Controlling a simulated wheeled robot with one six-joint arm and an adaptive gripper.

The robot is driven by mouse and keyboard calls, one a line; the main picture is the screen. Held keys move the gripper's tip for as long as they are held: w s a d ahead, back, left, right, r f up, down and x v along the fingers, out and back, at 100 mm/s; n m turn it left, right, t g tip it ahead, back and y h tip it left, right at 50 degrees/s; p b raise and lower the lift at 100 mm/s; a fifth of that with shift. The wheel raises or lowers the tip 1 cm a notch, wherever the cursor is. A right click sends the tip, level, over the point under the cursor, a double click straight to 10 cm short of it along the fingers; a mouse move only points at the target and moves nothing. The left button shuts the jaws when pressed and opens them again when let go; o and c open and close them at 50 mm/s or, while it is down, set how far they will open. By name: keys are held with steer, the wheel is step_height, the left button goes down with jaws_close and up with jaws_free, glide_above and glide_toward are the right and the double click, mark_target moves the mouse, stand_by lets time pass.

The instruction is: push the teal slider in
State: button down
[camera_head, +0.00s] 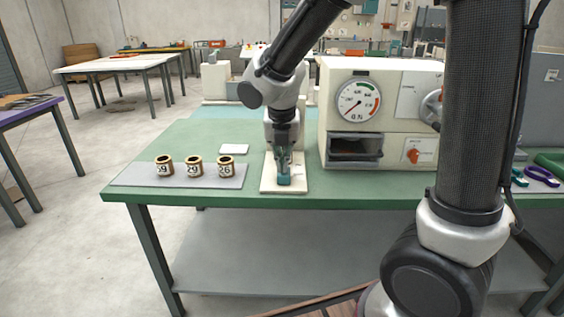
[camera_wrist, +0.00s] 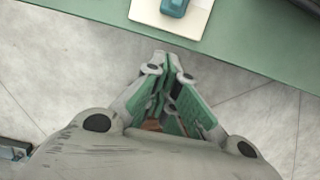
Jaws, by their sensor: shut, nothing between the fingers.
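The teal slider (camera_head: 284,180) is a small rounded block on a pale cream base plate (camera_head: 299,186) near the front edge of the green table. In the wrist view, the slider (camera_wrist: 174,7) is cut off by the top edge of the picture, with part of the base plate (camera_wrist: 200,22) around it. My gripper (camera_wrist: 168,60) is shut and empty, its green-padded fingers together. In that view its tips lie below the slider, with a visible gap between. In the head view my gripper (camera_head: 284,158) points down over the slider, and contact cannot be told there.
Several numbered brass-coloured cups, among them one cup (camera_head: 195,166), stand on a grey mat (camera_head: 130,177) to the left. A cream machine with a dial (camera_head: 358,101) and an open drawer slot stands to the right. A white card (camera_head: 234,149) lies behind the cups.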

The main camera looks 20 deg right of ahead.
steer(key=w+f, duration=0.1)
steer(key=f, duration=0.1)
steer(key=w+d+f, duration=0.1)
steer(key=w+f, duration=0.1)
steer(key=f, duration=0.1)
steer(key=w+f, duration=0.1)
steer(key=f, duration=0.1)
steer(key=shift+w+d+f, duration=0.35)
steer(key=shift+w+f, duration=0.05)
steer(key=shift+w+d, duration=0.15)
steer(key=shift+w, duration=0.3)
steer(key=w, duration=0.2)
steer(key=w+d, duration=0.1)
steer(key=w, duration=0.1)
steer(key=w+d, duration=0.1)
steer(key=w, duration=0.1)
steer(key=shift+w+r, duration=0.1)
